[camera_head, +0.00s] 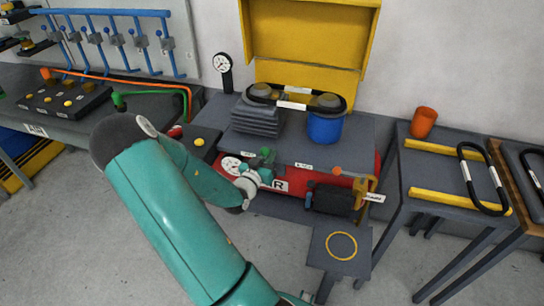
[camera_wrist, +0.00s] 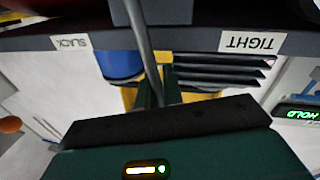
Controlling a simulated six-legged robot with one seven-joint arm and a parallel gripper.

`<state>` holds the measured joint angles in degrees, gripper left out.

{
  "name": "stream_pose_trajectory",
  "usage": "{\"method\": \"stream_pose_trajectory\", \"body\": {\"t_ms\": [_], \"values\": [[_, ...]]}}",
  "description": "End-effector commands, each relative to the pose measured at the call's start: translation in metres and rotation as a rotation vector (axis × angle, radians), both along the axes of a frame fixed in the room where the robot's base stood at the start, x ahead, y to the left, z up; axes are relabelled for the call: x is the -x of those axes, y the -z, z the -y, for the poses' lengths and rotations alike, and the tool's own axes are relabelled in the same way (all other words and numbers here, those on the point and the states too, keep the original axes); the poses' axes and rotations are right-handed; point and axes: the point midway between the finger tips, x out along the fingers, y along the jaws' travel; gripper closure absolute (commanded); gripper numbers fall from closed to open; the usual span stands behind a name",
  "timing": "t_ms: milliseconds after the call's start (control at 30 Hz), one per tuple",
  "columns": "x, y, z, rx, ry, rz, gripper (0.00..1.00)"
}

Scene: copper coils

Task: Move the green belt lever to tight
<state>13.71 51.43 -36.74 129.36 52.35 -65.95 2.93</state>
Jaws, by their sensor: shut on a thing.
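In the wrist view, which is upside down, the lever's grey rod (camera_wrist: 145,45) stands slightly tilted between the SLACK label (camera_wrist: 70,42) on the left and the TIGHT label (camera_wrist: 252,42) on the right. My gripper (camera_wrist: 165,90) is shut on the lever where the rod runs down between its green fingers. The grip itself is mostly hidden there. In the head view, my gripper (camera_head: 264,160) is at the front edge of the compressor bench, and the lever is hard to separate from it. The black belt (camera_head: 293,103) runs around two wheels on top.
A finned grey block (camera_head: 256,120) and a blue cylinder (camera_head: 325,127) stand under the belt. A red tank (camera_head: 345,160) lies below the bench top. A gauge (camera_head: 223,64) stands behind. A side table (camera_head: 425,166) at right holds an orange cup (camera_head: 423,122) and a spare belt (camera_head: 480,180).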

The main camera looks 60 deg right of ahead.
Motion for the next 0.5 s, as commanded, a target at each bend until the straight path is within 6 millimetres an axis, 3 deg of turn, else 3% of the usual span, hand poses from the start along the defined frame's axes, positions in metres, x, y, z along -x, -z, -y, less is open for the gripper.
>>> {"method": "stream_pose_trajectory", "body": {"t_ms": [233,500], "values": [[-0.024,0.007,-0.005,0.042,-0.004,-0.263,1.0],[-0.027,0.008,-0.005,0.051,0.0,-0.325,1.0]]}}
